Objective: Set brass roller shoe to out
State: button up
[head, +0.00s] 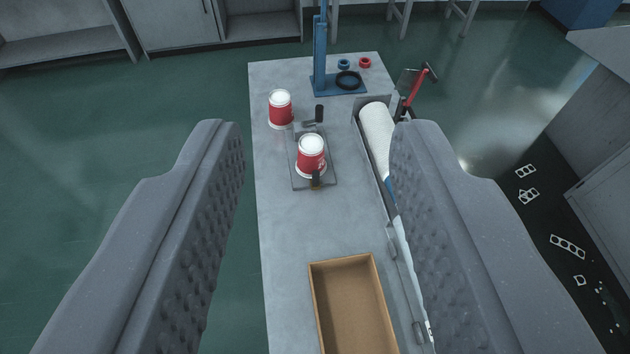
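My gripper (319,128) is open and empty, its two grey padded fingers wide apart on either side of the picture. Between them, farther off on the workbench, a red and white cup (311,157) stands upside down on a flat grey plate (329,180). A small dark piece with a brownish foot (316,179) sits at the cup's near side; it may be the brass roller shoe, but it is too small to be sure. A black-handled part (319,114) stands just behind the plate. I cannot tell the shoe's setting.
A second red and white cup (281,110) stands at the bench's left edge. A blue stand (338,84) is at the back, with small blue and red rings behind. A white roll (378,132) lies along the right edge. An open cardboard box (313,300) is nearest. The bench (283,235) is clear between.

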jog(key=w+a+f+n+g+y+p, duration=0.1)
jog(key=w+f+g, duration=0.15)
jog(key=w, duration=0.35)
jog(key=w+f+g+p, duration=0.1)
jog(key=w+f, duration=0.3)
jog(key=w, duration=0.3)
jog(key=n+g+p, duration=0.3)
jog(key=g+p, duration=0.2)
jog(key=g, duration=0.2)
send_over(318, 173)
jog(key=s+d, duration=0.1)
jog(key=s, duration=0.3)
notch_tip(318, 173, down, 32)
jog(key=shift+y, duration=0.3)
jog(key=p+x, duration=0.2)
jog(key=x, duration=1)
jog(key=shift+w+d+f, duration=0.1)
jog(key=shift+w+f, duration=0.05)
jog(key=shift+f, duration=0.25)
jog(key=shift+d, duration=0.1)
grip_shut()
